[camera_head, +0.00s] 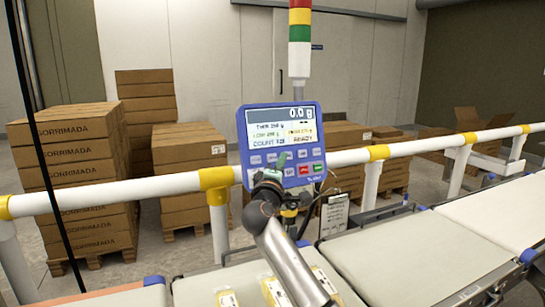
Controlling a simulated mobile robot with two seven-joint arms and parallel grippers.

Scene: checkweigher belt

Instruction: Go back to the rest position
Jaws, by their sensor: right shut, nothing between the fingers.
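My right arm rises from the bottom middle of the head view. Its dark gripper (280,161) is shut and empty in front of the blue weighing terminal (285,142), over the lower left of its keypad. I cannot tell whether the fingertips touch the keys. The gripper hides part of the keypad. The terminal's display reads 0.0 g. My left gripper is out of view.
Yellow-and-white packs (277,291) lie on the near belt (195,292), partly behind my arm. Wider belts (410,255) run to the right. A white guard rail (140,188) crosses behind. Stacked cartons (80,165) stand beyond it. A signal tower (299,35) rises above the terminal.

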